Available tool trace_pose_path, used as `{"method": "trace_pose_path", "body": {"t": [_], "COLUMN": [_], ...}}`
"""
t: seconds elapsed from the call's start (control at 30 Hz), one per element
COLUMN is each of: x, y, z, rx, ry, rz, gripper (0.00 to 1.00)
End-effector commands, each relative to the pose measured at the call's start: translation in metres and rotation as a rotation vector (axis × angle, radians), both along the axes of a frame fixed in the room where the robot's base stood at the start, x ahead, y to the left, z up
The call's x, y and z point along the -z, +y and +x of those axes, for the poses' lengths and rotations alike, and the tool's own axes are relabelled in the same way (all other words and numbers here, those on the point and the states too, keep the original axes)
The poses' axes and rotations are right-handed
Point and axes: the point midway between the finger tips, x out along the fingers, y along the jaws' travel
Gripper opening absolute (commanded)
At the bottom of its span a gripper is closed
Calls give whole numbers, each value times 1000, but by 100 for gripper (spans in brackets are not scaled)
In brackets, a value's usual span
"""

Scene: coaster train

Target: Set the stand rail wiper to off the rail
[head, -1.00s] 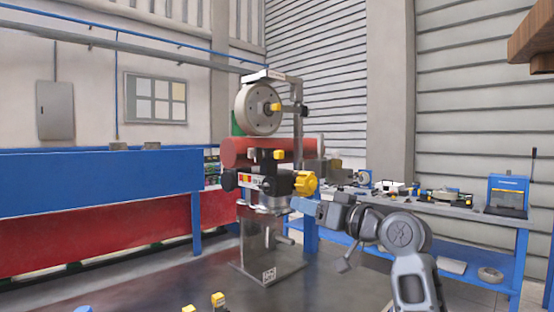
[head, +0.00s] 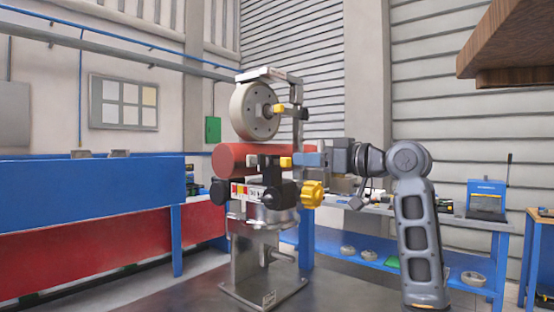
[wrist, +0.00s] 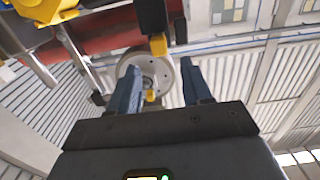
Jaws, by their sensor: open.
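The test stand (head: 243,262) holds a red roll or rail (head: 229,158) across its middle. A black lever with a yellow tip (head: 285,162) sits at this rail and looks like the wiper; whether it touches the rail cannot be told. In the wrist view its yellow tip (wrist: 158,44) shows just beyond the fingertips, close to the red rail (wrist: 95,35). My gripper (head: 298,160) is level with the tip, just to its right. Its two blue fingers (wrist: 160,68) are apart, with nothing held between them.
A pale wheel (head: 250,112) with another yellow-tipped lever (head: 279,108) stands above. A large yellow knob (head: 312,194) sits just below my gripper. A blue bench (head: 440,262) stands behind on the right. A wooden slab (head: 510,45) hangs at upper right.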

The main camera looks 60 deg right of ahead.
Motion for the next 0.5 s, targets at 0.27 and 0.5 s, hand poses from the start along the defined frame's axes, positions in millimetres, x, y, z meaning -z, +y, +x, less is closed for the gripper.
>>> {"method": "trace_pose_path", "body": {"t": [0.27,0.5], "x": [-2,-1], "y": [-9,-15], "z": [40,66], "rx": [-2,0], "ry": [0,1], "rz": [3,0], "gripper": [49,49]}}
